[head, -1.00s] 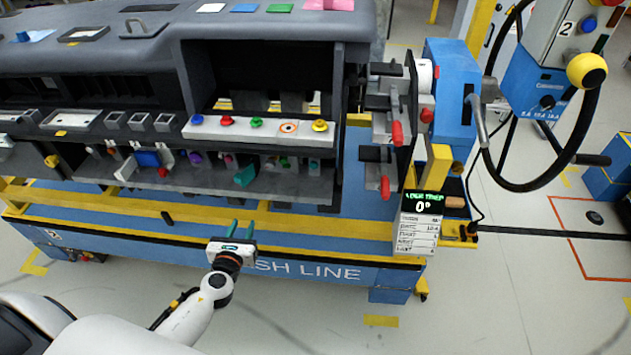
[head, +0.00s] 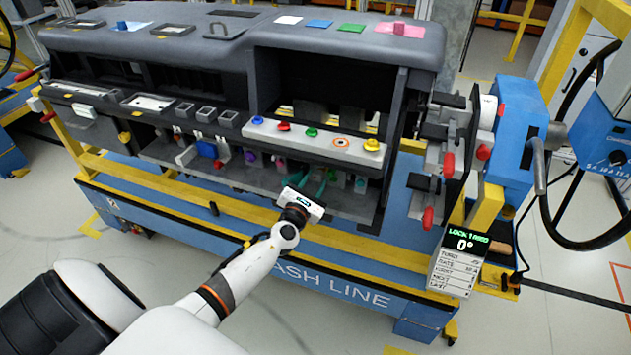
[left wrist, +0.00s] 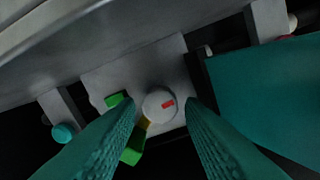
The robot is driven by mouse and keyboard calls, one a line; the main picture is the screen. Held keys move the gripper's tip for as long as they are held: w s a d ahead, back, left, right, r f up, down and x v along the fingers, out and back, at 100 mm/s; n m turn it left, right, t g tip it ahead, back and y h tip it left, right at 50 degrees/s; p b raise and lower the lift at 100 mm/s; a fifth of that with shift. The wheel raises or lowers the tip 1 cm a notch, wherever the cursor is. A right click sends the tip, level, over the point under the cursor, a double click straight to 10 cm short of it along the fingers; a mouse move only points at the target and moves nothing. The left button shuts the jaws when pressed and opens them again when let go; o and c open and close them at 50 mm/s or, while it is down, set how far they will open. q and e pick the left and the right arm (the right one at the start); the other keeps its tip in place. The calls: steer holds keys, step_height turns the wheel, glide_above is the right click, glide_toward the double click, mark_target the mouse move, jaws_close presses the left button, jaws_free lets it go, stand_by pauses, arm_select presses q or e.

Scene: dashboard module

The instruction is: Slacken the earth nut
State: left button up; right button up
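In the left wrist view a round pale nut or cap (left wrist: 159,105) with a small red mark sits on a grey plate (left wrist: 110,75). A green and yellow lead (left wrist: 133,150) runs up to it, which suggests the earth nut. My left gripper (left wrist: 160,108) has its two teal fingers apart, one on each side of the nut in this picture; whether they touch it I cannot tell. In the head view the left gripper (head: 310,183) reaches into the lower shelf of the dashboard module (head: 345,40), and the nut cannot be made out there. My right gripper is out of view.
A large teal block (left wrist: 265,105) stands close to the right finger. A dark ledge (left wrist: 90,40) crosses above the plate. A teal round cap (left wrist: 63,132) lies to the left.

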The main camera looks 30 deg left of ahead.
arm_select(q)
steer(key=shift+w+a, duration=0.15)
steer(key=shift+w, duration=0.4)
steer(key=c, duration=0.7)
